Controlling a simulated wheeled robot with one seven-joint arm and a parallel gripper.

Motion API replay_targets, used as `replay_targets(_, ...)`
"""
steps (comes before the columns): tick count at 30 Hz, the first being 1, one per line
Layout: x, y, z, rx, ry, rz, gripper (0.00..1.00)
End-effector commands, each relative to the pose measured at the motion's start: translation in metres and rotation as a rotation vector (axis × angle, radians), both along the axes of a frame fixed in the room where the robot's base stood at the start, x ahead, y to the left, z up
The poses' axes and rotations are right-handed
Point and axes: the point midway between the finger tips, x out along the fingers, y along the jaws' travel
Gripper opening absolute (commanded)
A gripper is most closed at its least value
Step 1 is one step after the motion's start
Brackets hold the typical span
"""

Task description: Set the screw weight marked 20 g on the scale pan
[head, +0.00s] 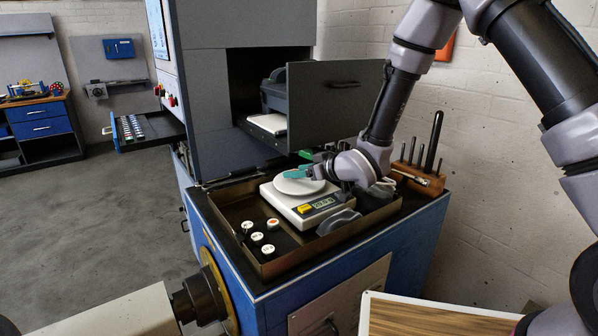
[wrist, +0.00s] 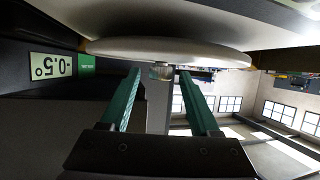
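The scale (head: 304,207) stands in the tray with its round white pan (head: 292,188) on top. In the wrist view the picture is upside down, and the pan (wrist: 205,53) shows edge-on. A small pale cylindrical weight (wrist: 162,72) stands on the pan between the fingertips; its marking cannot be read. My gripper (head: 297,166) is low over the pan, its teal fingers apart, with a gap on each side of the weight in the wrist view (wrist: 160,80). The fingers hide the weight in the head view. The scale's display (head: 323,203) is too small to read surely.
Several white-topped weights (head: 257,237) stand at the left of the tray (head: 284,264), one with an orange mark (head: 273,222). A grey cloth-like thing (head: 339,222) lies right of the scale. A wooden block with upright rods (head: 418,180) stands behind. An open drawer (head: 337,97) hangs above.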

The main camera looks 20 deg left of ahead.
Motion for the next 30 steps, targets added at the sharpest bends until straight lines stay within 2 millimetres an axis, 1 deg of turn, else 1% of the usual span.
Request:
replay_targets(6, 0.000, 0.000, 0.003, 0.000, -0.001, 0.000, 0.63)
replay_targets(8, -0.002, -0.004, 0.006, 0.001, -0.001, -0.001, 0.63)
replay_targets(11, -0.008, -0.017, 0.011, 0.000, -0.001, -0.002, 0.63)
replay_targets(18, -0.032, -0.060, 0.031, 0.000, 0.000, -0.002, 0.63)
replay_targets(21, -0.041, -0.075, 0.039, 0.001, 0.000, -0.002, 0.63)
replay_targets(25, -0.049, -0.089, 0.045, 0.000, 0.000, -0.002, 0.63)
replay_targets(30, -0.054, -0.096, 0.049, 0.000, 0.000, 0.000, 0.63)
